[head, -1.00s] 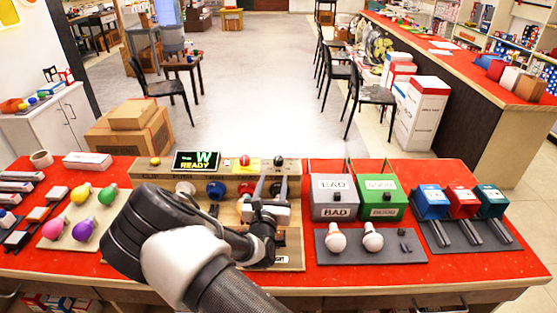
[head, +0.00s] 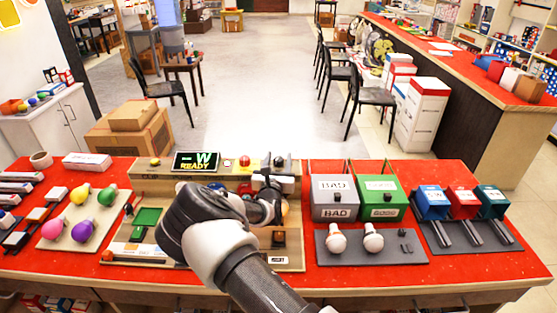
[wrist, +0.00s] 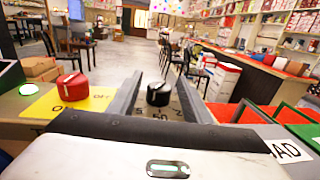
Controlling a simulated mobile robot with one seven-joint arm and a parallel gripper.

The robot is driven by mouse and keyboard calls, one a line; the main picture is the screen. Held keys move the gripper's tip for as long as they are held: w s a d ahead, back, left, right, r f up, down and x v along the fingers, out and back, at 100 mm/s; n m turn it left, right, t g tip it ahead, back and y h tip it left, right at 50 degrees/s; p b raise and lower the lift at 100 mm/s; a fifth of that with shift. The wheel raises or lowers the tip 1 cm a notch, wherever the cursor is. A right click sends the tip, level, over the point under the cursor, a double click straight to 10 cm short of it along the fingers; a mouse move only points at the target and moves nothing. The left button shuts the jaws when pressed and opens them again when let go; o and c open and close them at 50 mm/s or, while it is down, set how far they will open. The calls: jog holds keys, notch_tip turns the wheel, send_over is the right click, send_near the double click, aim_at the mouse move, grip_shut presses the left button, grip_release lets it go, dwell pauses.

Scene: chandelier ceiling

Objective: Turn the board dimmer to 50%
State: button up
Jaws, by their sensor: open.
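The beige board (head: 150,180) stands on the red table, with a lit display (head: 196,161) reading "W READY". The dimmer is a black round knob (head: 279,161) at its back right. It also shows in the wrist view (wrist: 158,93), above a grey plate with a printed scale that includes "50". My gripper (head: 270,182) is at the board's back right, near the dimmer. In the wrist view my gripper (wrist: 159,80) is open, with one finger on each side of the knob. Whether a finger touches it, and where the knob points, I cannot tell.
A red knob (wrist: 72,86) on a yellow ON/OFF plate is left of the dimmer, with a lit green button (wrist: 35,88) farther left. A grey BAD bin (head: 334,198) and a green bin (head: 379,192) stand close on the right. Bulbs lie on a tray at left.

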jog(key=c, duration=1.1)
jog(key=shift+o, duration=0.2)
jog(key=shift+r+p, duration=0.15)
jog(key=shift+p, duration=0.2)
jog(key=shift+d+r+n+y+p, duration=0.15)
jog(key=shift+n+y+p, duration=0.35)
jog(key=shift+p, duration=0.4)
jog(key=shift+n+y+p, duration=0.6)
jog(key=shift+y+p, duration=0.4)
jog(key=shift+p, duration=0.2)
jog(key=n+y+p, duration=0.1)
jog(key=y, duration=0.1)
jog(key=n+g+y+p, duration=0.1)
jog(key=p, duration=0.1)
jog(key=n+y+p, duration=0.1)
jog(key=y, duration=0.1)
jog(key=shift+f+y+p, duration=0.25)
jog(key=shift+y+p, duration=0.05)
jog(key=shift+p, duration=0.05)
jog(key=shift+n, duration=0.3)
jog(key=o, duration=1.1)
jog(key=shift+c, duration=0.2)
